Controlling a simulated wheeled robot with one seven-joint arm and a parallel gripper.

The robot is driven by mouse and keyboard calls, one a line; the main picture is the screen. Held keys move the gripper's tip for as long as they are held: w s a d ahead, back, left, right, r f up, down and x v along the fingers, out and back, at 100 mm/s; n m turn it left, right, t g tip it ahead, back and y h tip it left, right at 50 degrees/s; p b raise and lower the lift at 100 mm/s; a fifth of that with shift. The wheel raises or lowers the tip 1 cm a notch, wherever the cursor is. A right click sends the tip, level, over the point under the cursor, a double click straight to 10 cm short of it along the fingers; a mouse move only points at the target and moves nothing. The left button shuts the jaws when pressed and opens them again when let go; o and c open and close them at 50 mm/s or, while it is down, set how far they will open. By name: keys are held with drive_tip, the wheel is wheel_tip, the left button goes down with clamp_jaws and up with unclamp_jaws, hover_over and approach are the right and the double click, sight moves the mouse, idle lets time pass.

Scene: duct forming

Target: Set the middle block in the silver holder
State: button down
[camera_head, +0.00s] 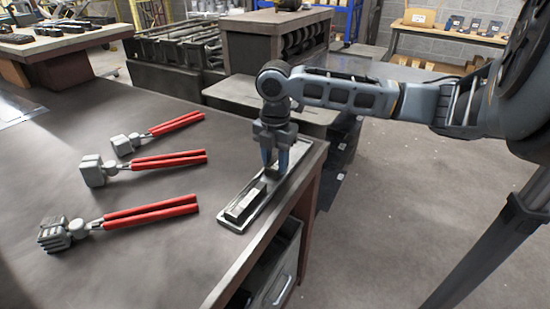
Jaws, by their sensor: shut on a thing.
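The silver holder (282,186) is a long shallow tray lying along the right edge of the grey workbench. A block (243,204), with a pale top and dark side, lies in its near end. My gripper (275,168) points straight down over the holder's middle to far part. Its two blue-grey fingers are shut on a small dark block (271,174), low at the tray and just beyond the near block. The fingers hide most of the held block, and I cannot tell whether it touches the tray floor.
Three red-handled seaming tools lie on the left of the workbench (130,240): far (175,124), middle (165,160) and near (150,212). The bench edge runs just right of the holder. A drawer (275,275) is below. Open floor lies to the right.

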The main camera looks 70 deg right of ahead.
idle(0.3)
drive_tip(key=c, duration=0.6)
unclamp_jaws()
drive_tip(key=shift+r, duration=3.95)
drive_tip(key=shift+w, duration=0.1)
